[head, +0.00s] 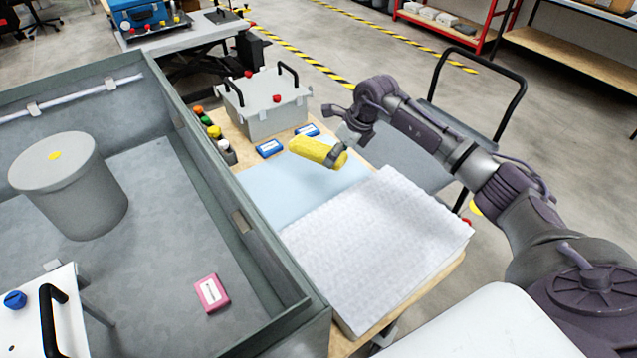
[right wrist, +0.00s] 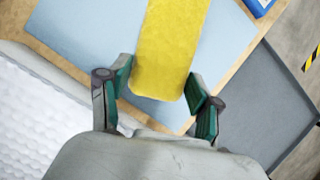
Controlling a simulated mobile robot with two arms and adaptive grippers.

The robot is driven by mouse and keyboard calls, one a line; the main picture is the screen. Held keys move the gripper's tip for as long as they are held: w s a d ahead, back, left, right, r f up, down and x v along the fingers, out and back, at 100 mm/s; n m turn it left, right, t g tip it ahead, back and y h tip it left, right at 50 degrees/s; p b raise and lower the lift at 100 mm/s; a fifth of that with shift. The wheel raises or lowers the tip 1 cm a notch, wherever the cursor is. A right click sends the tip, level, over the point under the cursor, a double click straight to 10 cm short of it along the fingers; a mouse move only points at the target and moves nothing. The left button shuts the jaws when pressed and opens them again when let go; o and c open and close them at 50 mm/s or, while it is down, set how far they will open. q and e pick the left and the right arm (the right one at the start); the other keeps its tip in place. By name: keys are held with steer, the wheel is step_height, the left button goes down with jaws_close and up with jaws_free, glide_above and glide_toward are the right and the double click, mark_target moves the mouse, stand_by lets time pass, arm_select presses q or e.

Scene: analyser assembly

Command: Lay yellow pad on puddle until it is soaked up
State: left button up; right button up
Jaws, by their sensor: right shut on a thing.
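The yellow pad (head: 312,151) is in my right gripper (head: 339,157), held above the light blue sheet (head: 276,187) on the wooden table. In the right wrist view the yellow pad (right wrist: 170,45) stretches away from between the two green-lined fingers of my right gripper (right wrist: 165,88). The blue sheet (right wrist: 85,35) shows below it. The pad's near end lies between the fingers. I cannot make out a clear puddle in either view. My left gripper is not in view.
A stack of white textured sheets (head: 380,240) lies at the table's near end. A grey handled case (head: 265,105), blue boxes (head: 270,148) and small bottles stand farther back. A deep grey bin (head: 170,235) at left holds a grey drum (head: 75,200) and a pink box (head: 212,294).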

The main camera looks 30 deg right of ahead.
steer(key=s+a+f, duration=0.1)
steer(key=a+f+p, duration=0.1)
steer(key=a, duration=0.1)
steer(key=s+a+f, duration=0.1)
steer(key=shift+s+a, duration=0.35)
steer(key=shift+s+a+f+p, duration=0.2)
steer(key=shift+a+f+p, duration=0.05)
steer(key=shift+f, duration=0.25)
steer(key=shift+s+a+f+p, duration=0.15)
steer(key=shift+a+f+p, duration=0.1)
steer(key=shift+f, duration=0.2)
step_height(320, 180, down, 2)
steer(key=shift+f+p, duration=0.2)
steer(key=shift+p, duration=0.1)
steer(key=shift+w+f, duration=0.1)
steer(key=shift+f, duration=0.2)
steer(key=shift+d, duration=0.1)
steer(key=o, duration=1.1)
steer(key=shift+f, duration=0.1)
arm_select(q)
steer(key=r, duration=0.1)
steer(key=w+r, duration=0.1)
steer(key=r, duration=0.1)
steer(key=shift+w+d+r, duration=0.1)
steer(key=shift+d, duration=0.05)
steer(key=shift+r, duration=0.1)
